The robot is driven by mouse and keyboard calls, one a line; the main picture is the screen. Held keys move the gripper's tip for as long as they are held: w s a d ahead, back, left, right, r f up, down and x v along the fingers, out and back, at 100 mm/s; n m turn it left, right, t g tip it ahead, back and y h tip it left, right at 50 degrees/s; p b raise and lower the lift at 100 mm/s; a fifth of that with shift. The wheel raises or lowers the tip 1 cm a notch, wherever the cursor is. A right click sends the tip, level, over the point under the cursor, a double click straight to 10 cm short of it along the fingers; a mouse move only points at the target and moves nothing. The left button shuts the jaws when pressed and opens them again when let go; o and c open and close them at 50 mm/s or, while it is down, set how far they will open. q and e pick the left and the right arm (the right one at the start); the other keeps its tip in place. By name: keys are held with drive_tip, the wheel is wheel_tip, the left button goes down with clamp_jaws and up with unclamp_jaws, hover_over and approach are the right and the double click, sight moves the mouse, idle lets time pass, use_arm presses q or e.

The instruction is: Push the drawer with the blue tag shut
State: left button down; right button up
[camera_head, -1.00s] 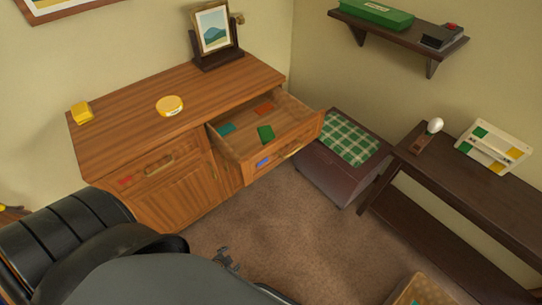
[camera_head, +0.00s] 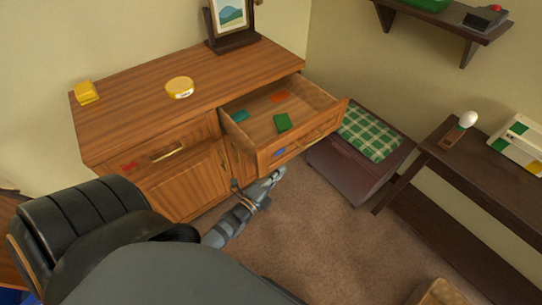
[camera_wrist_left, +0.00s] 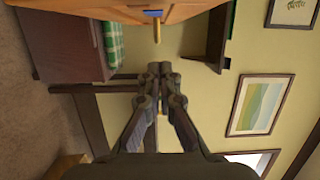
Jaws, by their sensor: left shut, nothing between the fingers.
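The drawer with the blue tag (camera_head: 318,134) stands pulled out from the wooden cabinet (camera_head: 190,185). Its blue tag (camera_head: 279,152) is on the front panel beside a brass handle. The tag (camera_wrist_left: 153,13) and the handle (camera_wrist_left: 157,32) also show at the top of the left wrist view. My left gripper (camera_head: 277,174) is shut and empty, just below the drawer front in the head view. Its fingertips (camera_wrist_left: 160,70) appear apart from the handle in the wrist view. My right gripper is not in view.
Flat green (camera_head: 282,122), teal and orange pieces lie in the drawer. A drawer with a red tag (camera_head: 129,166) is shut at left. A dark chest with a green checked top (camera_head: 368,132) stands close to the open drawer's right. Brown carpet (camera_head: 310,235) in front is clear.

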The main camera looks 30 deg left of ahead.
sight(278, 158)
use_arm(q)
drive_tip(key=w+a, duration=0.2)
drive_tip(key=w, duration=0.1)
drive_tip(key=w+a, duration=0.1)
drive_tip(key=w, duration=0.1)
drive_tip(key=shift+w+a, duration=0.2)
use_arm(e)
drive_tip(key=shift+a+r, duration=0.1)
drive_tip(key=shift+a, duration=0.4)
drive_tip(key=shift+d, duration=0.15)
